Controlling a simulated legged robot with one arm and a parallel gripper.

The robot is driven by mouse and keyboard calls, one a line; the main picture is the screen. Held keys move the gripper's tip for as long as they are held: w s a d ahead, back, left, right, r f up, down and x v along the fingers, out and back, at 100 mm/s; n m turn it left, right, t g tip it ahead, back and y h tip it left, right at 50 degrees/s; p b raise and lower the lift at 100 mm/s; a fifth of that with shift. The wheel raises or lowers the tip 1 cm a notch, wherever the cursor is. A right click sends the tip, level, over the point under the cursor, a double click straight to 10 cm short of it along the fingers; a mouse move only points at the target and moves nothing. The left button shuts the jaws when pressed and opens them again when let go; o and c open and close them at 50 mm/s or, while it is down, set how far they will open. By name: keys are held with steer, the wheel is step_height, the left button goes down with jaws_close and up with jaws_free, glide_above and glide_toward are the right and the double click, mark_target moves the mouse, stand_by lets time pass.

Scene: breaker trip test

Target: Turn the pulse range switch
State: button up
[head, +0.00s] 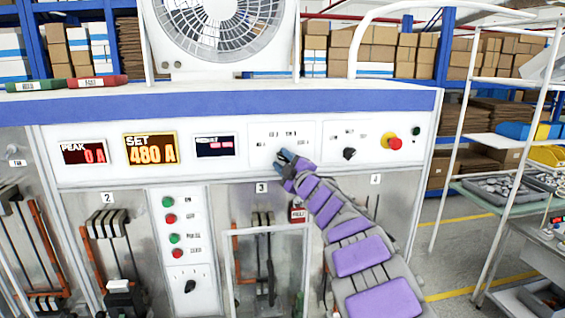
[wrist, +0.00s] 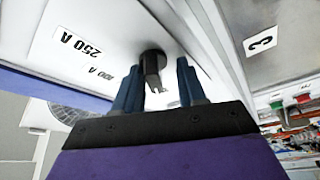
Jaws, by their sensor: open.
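The pulse range switch (wrist: 153,66) is a dark knob on the white panel, beside printed labels, one reading 250 A. My gripper (wrist: 160,80) is open, with one blue finger on each side of the knob in the wrist view. I cannot tell whether the fingers touch it. In the head view my gripper (head: 284,157) is at the upper panel, right of the displays, and hides the knob there.
A second black knob (head: 349,154) and a red stop button (head: 395,144) sit to the right on the same panel. Displays showing 0 A (head: 83,153) and 480 A (head: 151,149) are to the left. A clear-fronted bay (head: 269,231) lies below, and a fan (head: 218,27) stands on top.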

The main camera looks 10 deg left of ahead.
steer(key=shift+s+d+r, duration=0.15)
steer(key=shift+s+d, duration=0.2)
steer(key=shift+s, duration=0.15)
steer(key=b+v, duration=0.2)
steer(key=v, duration=1.4)
steer(key=shift+f, duration=0.4)
steer(key=shift+s, duration=0.1)
